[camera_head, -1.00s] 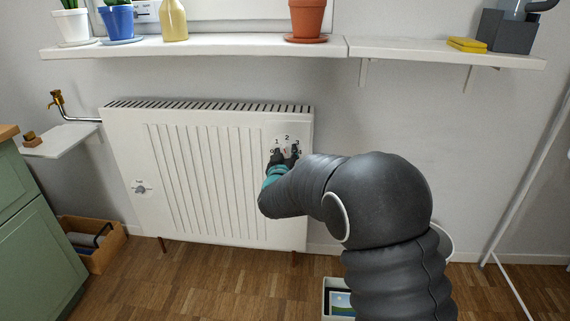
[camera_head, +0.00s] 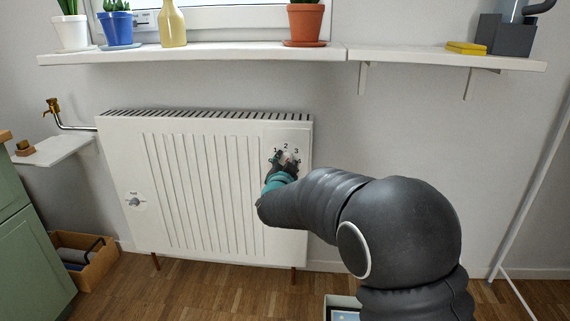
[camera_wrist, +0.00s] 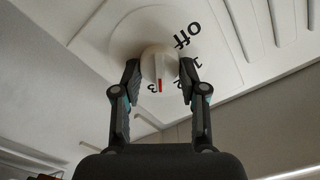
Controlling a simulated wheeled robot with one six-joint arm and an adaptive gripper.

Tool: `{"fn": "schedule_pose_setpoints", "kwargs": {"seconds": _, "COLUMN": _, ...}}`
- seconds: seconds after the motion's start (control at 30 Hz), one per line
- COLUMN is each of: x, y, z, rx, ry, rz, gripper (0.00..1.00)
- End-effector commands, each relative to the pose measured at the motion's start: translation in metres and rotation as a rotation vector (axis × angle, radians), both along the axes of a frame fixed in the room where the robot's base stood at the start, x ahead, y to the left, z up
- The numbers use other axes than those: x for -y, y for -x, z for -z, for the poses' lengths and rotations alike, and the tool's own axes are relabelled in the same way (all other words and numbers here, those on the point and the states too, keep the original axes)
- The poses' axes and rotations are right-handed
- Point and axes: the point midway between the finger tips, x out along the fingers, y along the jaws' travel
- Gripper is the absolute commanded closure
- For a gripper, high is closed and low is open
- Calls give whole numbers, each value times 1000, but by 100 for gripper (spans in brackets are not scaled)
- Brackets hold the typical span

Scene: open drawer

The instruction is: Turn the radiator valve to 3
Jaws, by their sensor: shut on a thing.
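The radiator valve is a white round knob (camera_wrist: 156,64) with a red pointer mark on a dial at the radiator's upper right. In the wrist view the dial appears upside down, with "Off", 1, a partly hidden 2 and 3 around the knob. The red mark points between 2 and 3, close to the 3. My gripper (camera_wrist: 160,76) is shut on the knob, one finger on each side. In the head view my gripper (camera_head: 284,161) covers most of the knob, and 1, 2 and 3 show above it.
The white radiator (camera_head: 190,190) has another knob (camera_head: 134,202) at its lower left. A windowsill shelf (camera_head: 200,52) with pots runs above it. A small side shelf (camera_head: 52,150), a green cabinet (camera_head: 30,250) and a wooden box (camera_head: 95,268) stand left. The wall at right is mostly clear.

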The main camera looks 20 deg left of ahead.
Motion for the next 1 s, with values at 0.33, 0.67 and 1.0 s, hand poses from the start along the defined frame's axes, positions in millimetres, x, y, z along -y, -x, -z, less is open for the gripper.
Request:
{"fn": "schedule_pose_setpoints", "kwargs": {"seconds": 0.33, "x": 0, "y": 0, "z": 2, "rx": -49, "ry": -193, "rz": -1, "gripper": 92}}
{"fn": "schedule_pose_setpoints", "kwargs": {"seconds": 0.67, "x": 1, "y": 0, "z": 2, "rx": -63, "ry": -255, "rz": 0, "gripper": 92}}
{"fn": "schedule_pose_setpoints", "kwargs": {"seconds": 1.0, "x": 0, "y": 0, "z": 2, "rx": -64, "ry": -257, "rz": 0, "gripper": 92}}
